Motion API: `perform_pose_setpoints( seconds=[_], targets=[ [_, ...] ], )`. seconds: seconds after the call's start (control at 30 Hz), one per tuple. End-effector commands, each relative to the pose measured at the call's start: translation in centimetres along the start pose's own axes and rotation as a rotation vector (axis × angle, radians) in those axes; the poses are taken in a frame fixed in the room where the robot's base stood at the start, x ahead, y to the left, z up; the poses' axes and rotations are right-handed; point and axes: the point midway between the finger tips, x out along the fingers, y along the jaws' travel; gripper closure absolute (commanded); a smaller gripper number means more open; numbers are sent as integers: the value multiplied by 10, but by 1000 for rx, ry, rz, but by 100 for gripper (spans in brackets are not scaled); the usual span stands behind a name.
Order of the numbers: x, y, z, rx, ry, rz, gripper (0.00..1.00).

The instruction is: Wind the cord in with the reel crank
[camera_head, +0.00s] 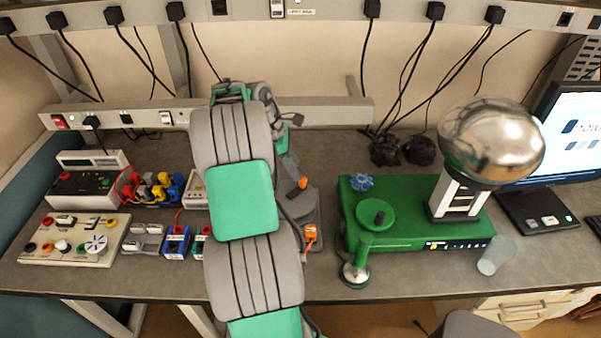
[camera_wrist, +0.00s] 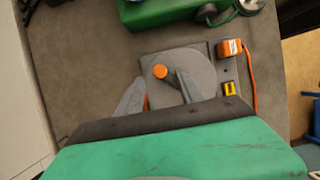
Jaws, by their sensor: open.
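The cord reel (camera_head: 308,208) is a grey disc on a grey base plate at the middle of the bench, partly hidden by my arm. Its crank knob is orange (camera_head: 303,183). In the wrist view the disc (camera_wrist: 197,66) and the orange knob (camera_wrist: 160,71) show clearly. My gripper (camera_wrist: 161,80) is open, its two grey fingers on either side of the knob in that view. I cannot tell whether they touch it. An orange block (camera_wrist: 230,47) sits at the plate's edge, with an orange cord (camera_wrist: 252,75) running from it.
A green machine (camera_head: 400,215) with a shiny metal dome (camera_head: 491,140) stands right of the reel. A clear cup (camera_head: 495,257) is at its front right. Control boxes (camera_head: 70,240) and small coloured blocks (camera_head: 155,190) fill the left. A monitor (camera_head: 575,130) stands at far right.

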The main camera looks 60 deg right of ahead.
Motion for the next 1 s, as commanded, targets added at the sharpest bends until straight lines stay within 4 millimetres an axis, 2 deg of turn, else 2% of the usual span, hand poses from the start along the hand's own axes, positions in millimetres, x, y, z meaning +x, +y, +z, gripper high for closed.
perform_pose_setpoints(
  seconds=[0.1,0.23,0.53,1.0],
  targets=[
    [24,-1,1,2,0,-2,56],
    [40,0,1,2,-1,0,56],
    [45,0,0,2,1,2,56],
    [44,1,0,1,1,3,94]
  ],
)
